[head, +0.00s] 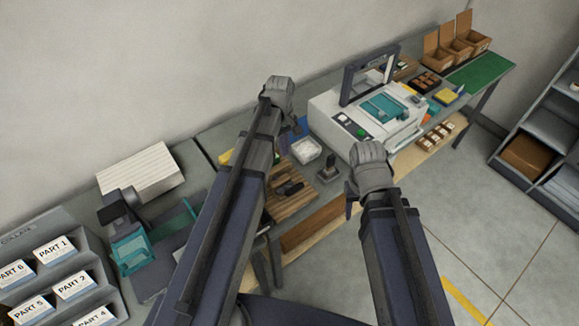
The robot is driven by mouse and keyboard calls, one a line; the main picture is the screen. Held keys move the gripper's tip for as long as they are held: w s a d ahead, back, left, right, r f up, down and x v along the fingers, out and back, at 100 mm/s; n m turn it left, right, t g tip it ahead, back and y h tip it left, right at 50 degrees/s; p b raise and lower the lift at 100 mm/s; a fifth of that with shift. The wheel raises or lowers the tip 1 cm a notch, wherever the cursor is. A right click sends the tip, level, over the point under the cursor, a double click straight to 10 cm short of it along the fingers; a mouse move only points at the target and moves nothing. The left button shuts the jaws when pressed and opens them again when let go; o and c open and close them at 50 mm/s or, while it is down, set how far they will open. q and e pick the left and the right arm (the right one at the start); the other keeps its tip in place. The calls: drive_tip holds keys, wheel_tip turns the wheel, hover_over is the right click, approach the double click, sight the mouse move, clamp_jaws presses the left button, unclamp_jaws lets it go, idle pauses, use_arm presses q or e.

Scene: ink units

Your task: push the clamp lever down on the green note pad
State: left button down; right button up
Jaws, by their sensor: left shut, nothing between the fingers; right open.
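A white machine (335,117) stands on the bench at the upper middle, with a teal plate (383,107) on its top. A dark lever frame (348,85) stands raised above it; I cannot tell whether it is the clamp lever. No green note pad can be made out clearly. My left gripper (289,112) is shut and empty, left of the machine, over the bench's back part. My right gripper (362,178) is open and empty, in front of the machine near the bench's front edge. My arms hide part of the bench.
A white tray (306,151) and a dark upright stamp-like thing (328,170) stand between my grippers. A wooden board (290,203) lies nearer. Cardboard boxes (459,48) and a green mat (482,72) are far right. A rack of part cards (62,250) stands left.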

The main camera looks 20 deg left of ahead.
use_arm(q)
drive_tip(key=b, duration=1)
approach(290, 189)
drive_tip(key=w+a+f, duration=0.2)
drive_tip(key=w+f, duration=0.2)
drive_tip(key=f, duration=0.1)
drive_tip(key=shift+s+d+f+b, duration=0.35)
drive_tip(key=shift+f+b, duration=0.1)
drive_tip(key=shift+f, duration=0.1)
drive_tip(key=shift+s+d+f+b, duration=0.3)
drive_tip(key=shift+f+b, duration=0.15)
drive_tip(key=shift+f, duration=0.1)
drive_tip(key=shift+s+d+f, duration=0.2)
drive_tip(key=shift+s+d, duration=0.1)
drive_tip(key=shift+d, duration=0.15)
